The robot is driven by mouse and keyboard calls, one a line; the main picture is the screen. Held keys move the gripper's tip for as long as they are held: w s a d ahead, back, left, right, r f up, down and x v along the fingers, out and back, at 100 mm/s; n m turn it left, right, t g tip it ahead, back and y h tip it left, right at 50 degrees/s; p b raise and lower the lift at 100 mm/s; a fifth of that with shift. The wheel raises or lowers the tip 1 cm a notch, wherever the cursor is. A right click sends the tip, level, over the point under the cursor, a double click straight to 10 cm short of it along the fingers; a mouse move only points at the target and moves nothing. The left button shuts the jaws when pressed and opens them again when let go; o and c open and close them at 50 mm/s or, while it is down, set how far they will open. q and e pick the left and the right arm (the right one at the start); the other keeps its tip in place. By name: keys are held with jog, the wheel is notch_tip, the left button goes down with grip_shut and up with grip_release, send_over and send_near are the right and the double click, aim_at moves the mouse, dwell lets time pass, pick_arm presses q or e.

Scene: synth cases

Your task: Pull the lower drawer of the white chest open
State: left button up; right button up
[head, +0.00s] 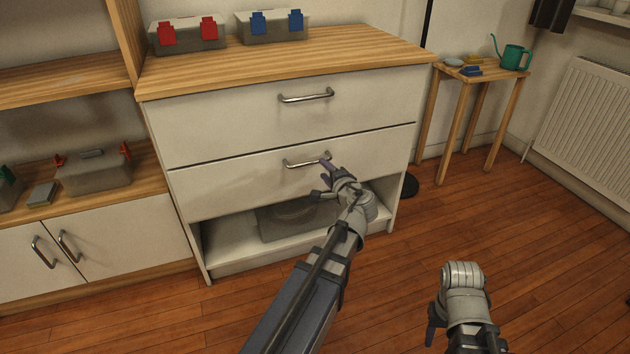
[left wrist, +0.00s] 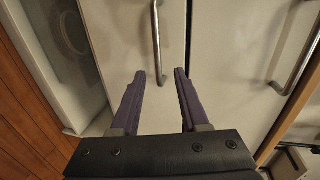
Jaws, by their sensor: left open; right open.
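The white chest (head: 205,262) has two drawers with metal bar handles above an open bottom shelf. The lower drawer (head: 225,185) looks shut, flush with the upper drawer (head: 230,125). My left gripper (head: 324,179) is open and empty just in front of the lower drawer's handle (head: 300,164), covering the right part of its front. In the left wrist view, that handle (left wrist: 158,40) lies ahead of the gap between the open fingers (left wrist: 158,76), apart from the fingertips. My right gripper (head: 434,325) is open, low over the floor at right, partly hidden by its own wrist.
A grey case (head: 285,222) sits on the chest's bottom shelf. A case with red latches (head: 187,35) and one with blue latches (head: 274,27) stand on top. A side table (head: 480,73) stands at right. The wooden floor (head: 530,240) at right is clear.

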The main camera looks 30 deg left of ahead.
aim_at(315, 161)
pick_arm(q)
jog(key=shift+w+a+f+b, duration=0.2)
jog(key=shift+a+f+b, duration=0.1)
jog(key=shift+f, duration=0.1)
pick_arm(e)
jog(key=shift+f, duration=0.75)
pick_arm(q)
jog(key=b+x, duration=0.1)
jog(key=x, duration=0.6)
jog(key=shift+w+a, duration=0.3)
pick_arm(e)
jog(key=shift+f, duration=0.75)
pick_arm(q)
jog(key=shift+c, duration=0.3)
grip_shut()
